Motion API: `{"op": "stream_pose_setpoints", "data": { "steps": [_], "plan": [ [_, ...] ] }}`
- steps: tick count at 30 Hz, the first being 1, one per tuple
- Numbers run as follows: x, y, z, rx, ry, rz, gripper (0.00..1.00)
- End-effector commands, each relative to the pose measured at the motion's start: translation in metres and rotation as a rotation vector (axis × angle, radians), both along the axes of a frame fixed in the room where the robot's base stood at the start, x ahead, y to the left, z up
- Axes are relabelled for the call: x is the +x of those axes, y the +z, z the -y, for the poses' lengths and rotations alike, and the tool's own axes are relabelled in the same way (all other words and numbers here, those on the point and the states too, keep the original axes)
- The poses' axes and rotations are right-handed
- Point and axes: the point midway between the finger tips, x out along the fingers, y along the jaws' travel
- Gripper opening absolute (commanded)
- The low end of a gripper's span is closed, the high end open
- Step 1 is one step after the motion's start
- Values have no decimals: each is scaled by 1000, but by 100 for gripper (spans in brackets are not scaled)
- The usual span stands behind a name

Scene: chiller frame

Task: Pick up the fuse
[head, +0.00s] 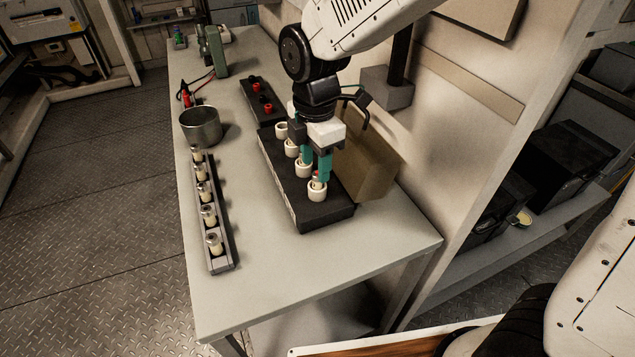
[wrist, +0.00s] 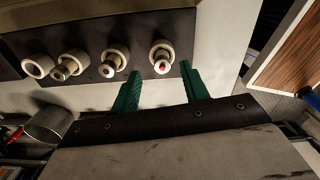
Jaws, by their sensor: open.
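A fuse with a red mark (wrist: 162,66) sits upright in a cream round holder (head: 317,194) at the near end of a black block (head: 325,214). My gripper (head: 316,175) is open, its two teal fingers pointing down over this near holder. In the wrist view the fingers (wrist: 160,70) are spread, one to each side of the red-marked fuse, and I see nothing gripped. Whether the fingers touch the fuse cannot be told. Other cream holders stand in a row behind; the farthest one in the wrist view (wrist: 38,66) looks empty.
A grey rack (head: 222,266) with several upright fuses stands left of the block. A metal pot (head: 201,126) is behind it. A black panel with red terminals (head: 257,87) lies farther back. A tan box (head: 372,165) stands close right. The table's (head: 300,265) near end is clear.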

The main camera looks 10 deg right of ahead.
Motion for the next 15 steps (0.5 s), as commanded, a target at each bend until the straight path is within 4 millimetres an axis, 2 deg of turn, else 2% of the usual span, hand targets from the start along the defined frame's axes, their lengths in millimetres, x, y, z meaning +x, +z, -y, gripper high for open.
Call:
{"op": "stream_pose_setpoints", "data": {
  "steps": [1,6,15],
  "plan": [
    [-3,-10,2,-2,-1,-5,45],
    [-3,-31,2,-2,-2,-4,45],
    [-3,-35,2,0,-2,-1,45]
  ]
}}
